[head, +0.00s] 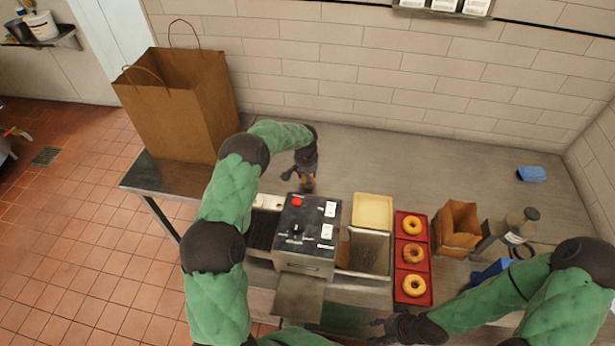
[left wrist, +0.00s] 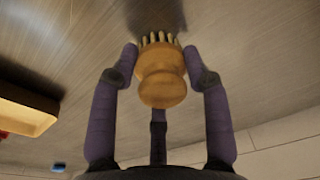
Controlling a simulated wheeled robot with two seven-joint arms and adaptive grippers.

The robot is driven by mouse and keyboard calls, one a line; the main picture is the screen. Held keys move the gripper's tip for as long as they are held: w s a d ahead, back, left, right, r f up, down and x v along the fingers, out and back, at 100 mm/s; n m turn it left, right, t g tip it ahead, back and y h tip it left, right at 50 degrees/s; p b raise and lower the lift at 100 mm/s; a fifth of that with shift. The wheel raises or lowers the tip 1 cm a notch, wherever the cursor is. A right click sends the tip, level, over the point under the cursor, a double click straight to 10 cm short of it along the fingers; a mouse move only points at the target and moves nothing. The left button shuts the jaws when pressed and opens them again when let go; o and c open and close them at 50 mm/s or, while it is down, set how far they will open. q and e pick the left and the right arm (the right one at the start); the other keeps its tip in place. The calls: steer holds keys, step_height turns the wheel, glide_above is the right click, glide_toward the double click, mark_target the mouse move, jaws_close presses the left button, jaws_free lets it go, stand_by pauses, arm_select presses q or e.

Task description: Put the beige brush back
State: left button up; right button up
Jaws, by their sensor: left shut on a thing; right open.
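The beige brush (left wrist: 162,80) is between the purple-grey fingers of my left gripper (left wrist: 162,58) in the left wrist view. Its rounded wooden handle faces the camera and its bristles point at the grey counter. A dark shadow lies on the counter beyond the bristles; I cannot tell whether they touch it. In the head view my left gripper (head: 306,181) is low over the counter, just behind the black machine with a red button, and mostly hides the brush. My right gripper (head: 380,327) is open near the front edge of the counter, partly cut off by the frame's bottom.
The black machine (head: 308,222) stands in front of my left gripper. A large paper bag (head: 185,105) stands left. A blue sponge (head: 531,174) lies far right. The back counter is mostly clear.

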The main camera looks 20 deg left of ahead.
arm_select(q)
steer(key=shift+f, duration=0.1)
steer(key=o, duration=1.1)
step_height(320, 180, up, 12)
steer(key=s, duration=0.1)
steer(key=shift+s+r, duration=0.15)
steer(key=shift+r, duration=0.05)
steer(key=shift+d, duration=0.1)
